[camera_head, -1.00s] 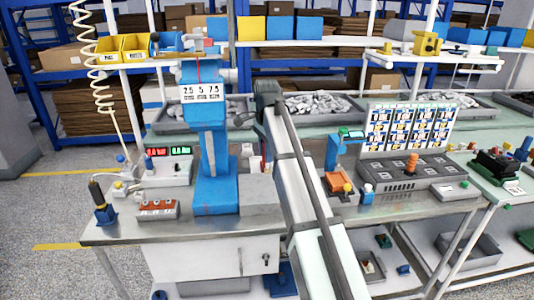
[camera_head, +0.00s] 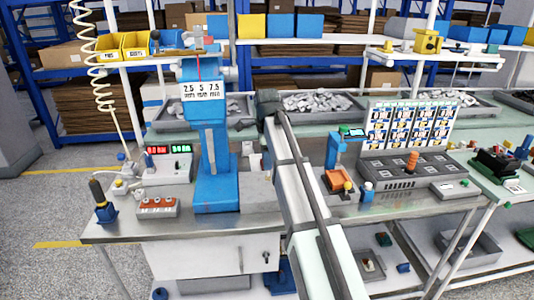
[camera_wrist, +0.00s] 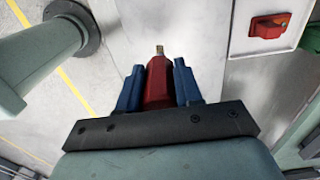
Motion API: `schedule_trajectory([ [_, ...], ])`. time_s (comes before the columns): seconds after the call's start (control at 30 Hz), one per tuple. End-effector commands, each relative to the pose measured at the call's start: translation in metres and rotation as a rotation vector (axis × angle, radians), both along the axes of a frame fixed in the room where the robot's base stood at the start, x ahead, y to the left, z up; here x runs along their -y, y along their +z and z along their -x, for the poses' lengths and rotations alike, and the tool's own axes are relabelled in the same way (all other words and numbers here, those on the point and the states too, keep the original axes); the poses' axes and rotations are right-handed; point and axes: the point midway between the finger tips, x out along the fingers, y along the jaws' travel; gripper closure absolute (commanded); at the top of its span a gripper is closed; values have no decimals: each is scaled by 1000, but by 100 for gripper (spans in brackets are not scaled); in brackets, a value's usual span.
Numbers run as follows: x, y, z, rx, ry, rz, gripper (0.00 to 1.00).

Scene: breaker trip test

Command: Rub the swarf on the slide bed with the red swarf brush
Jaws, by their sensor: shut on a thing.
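My gripper (camera_wrist: 158,75) shows in the wrist view with its two blue fingers closed on the red swarf brush (camera_wrist: 158,88). The brush lies between the fingers and its small tan tip (camera_wrist: 160,49) points away from the palm. A pale surface lies beyond the tip; I cannot tell whether they touch. In the head view my arm crosses the middle of the bench, and the gripper and brush cannot be made out. A grey block (camera_head: 259,190) sits beside the foot of a blue column machine (camera_head: 214,150). I cannot tell for sure which part is the slide bed, and no swarf is clear.
A box with red switches (camera_head: 157,207) and a unit with lit displays (camera_head: 168,165) stand left of the machine. An orange fixture (camera_head: 337,180) and a dark grey panel (camera_head: 413,171) stand to the right. A red part (camera_wrist: 268,26) shows at upper right in the wrist view.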

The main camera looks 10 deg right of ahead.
Motion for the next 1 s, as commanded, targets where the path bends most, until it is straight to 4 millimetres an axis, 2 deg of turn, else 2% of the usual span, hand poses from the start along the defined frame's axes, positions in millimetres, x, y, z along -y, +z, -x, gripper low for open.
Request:
schedule_trajectory([
  [0.43, 0, -45, 1, -1, 1, 0, 96],
  [1.0, 54, -45, 0, 1, -1, 0, 96],
])
